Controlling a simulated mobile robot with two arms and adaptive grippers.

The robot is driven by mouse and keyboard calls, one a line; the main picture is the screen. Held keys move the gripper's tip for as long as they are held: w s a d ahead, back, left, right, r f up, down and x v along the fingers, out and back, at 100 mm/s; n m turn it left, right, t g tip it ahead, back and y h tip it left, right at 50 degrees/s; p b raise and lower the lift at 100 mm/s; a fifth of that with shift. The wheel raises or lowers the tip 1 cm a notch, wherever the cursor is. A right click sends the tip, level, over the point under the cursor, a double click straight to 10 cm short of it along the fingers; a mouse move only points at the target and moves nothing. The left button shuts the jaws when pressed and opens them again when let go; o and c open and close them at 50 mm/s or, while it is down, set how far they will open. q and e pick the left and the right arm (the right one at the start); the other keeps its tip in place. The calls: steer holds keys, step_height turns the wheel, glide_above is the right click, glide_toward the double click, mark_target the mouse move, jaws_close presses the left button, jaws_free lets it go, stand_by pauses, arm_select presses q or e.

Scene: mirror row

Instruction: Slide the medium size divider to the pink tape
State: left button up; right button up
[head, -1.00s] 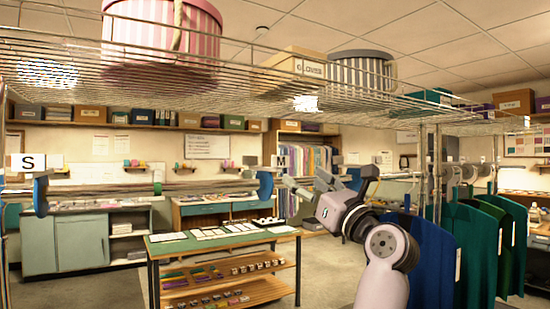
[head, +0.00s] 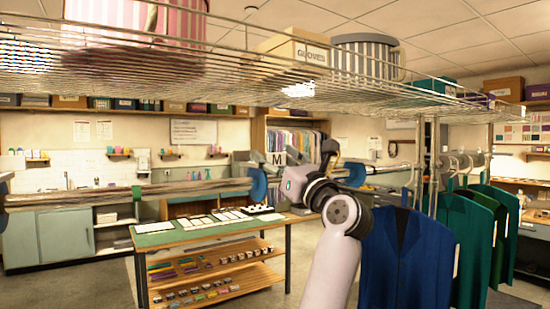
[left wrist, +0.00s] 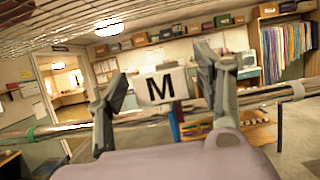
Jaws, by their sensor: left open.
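The medium divider is a white plate with a black M (head: 279,158) and a blue disc (head: 258,183) on the metal rail (head: 70,199). In the left wrist view the M plate (left wrist: 160,87) appears between the two grey fingers of my left gripper (left wrist: 160,95), which is open. A gap shows on each side of the plate, and contact is not visible. In the head view my left gripper (head: 262,160) overlaps the M plate. A green tape band (head: 137,193) is on the rail to the left. I cannot make out the pink tape. My right gripper is out of view.
A wire shelf (head: 240,60) hangs above the rail with a pink striped box, a gloves box (head: 297,48) and a grey striped box. Blue (head: 408,255) and green jackets hang at the right. A low table (head: 210,230) with cards stands beyond.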

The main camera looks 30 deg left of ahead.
arm_select(q)
jaws_close()
stand_by(0.7)
steer(key=shift+w, duration=0.1)
